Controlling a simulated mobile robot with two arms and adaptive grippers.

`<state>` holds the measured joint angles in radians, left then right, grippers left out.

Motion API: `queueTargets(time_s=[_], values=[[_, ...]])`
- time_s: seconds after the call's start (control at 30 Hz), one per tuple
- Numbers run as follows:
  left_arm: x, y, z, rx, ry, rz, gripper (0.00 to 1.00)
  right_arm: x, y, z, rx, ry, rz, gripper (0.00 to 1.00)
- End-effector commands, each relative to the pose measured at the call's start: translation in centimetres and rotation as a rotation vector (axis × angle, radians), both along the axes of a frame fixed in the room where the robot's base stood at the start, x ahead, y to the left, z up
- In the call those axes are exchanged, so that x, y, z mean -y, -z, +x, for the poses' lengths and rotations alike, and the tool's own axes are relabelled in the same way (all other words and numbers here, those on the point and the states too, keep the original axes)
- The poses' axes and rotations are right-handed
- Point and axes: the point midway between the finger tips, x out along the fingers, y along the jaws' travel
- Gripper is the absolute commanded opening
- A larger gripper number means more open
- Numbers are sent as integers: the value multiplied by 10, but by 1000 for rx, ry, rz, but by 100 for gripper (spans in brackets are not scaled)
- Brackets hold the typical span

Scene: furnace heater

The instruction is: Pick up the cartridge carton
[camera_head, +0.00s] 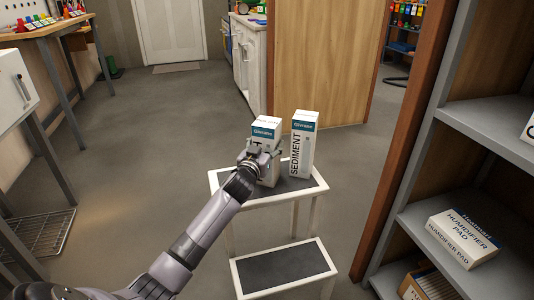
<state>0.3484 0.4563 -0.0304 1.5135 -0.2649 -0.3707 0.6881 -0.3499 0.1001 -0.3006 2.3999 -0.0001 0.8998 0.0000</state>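Two tall white cartons with blue-green tops stand upright, side by side, on the top step of a white step stool (318,188) in the head view. The right carton (304,150) reads SEDIMENT. The left carton (264,132) has most of its label hidden behind my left gripper (261,155). Neither visible label reads "cartridge". My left gripper is at the near face of the left carton, and its fingers reach toward the carton's two sides. I cannot tell whether they press on it. The left carton appears to rest on the step. My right gripper is not in view.
A grey shelf unit (490,120) stands at the right with a humidifier pad box (463,239) on it. A wooden panel (328,60) is behind the stool. A workbench (45,28) is at the far left. The floor left of the stool is clear.

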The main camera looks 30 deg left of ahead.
Motion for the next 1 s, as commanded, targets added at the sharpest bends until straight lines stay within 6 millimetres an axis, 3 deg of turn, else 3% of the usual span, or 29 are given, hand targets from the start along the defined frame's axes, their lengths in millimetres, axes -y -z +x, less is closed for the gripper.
queueTargets(time_s=[0.43, 0.77, 1.0], values=[[0, -1, 0, 3, 1, 1, 19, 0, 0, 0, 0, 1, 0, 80], [0, -7, 0, 3, 1, 1, 19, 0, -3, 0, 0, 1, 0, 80], [0, -37, 0, 6, 1, 2, 19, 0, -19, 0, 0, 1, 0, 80]])
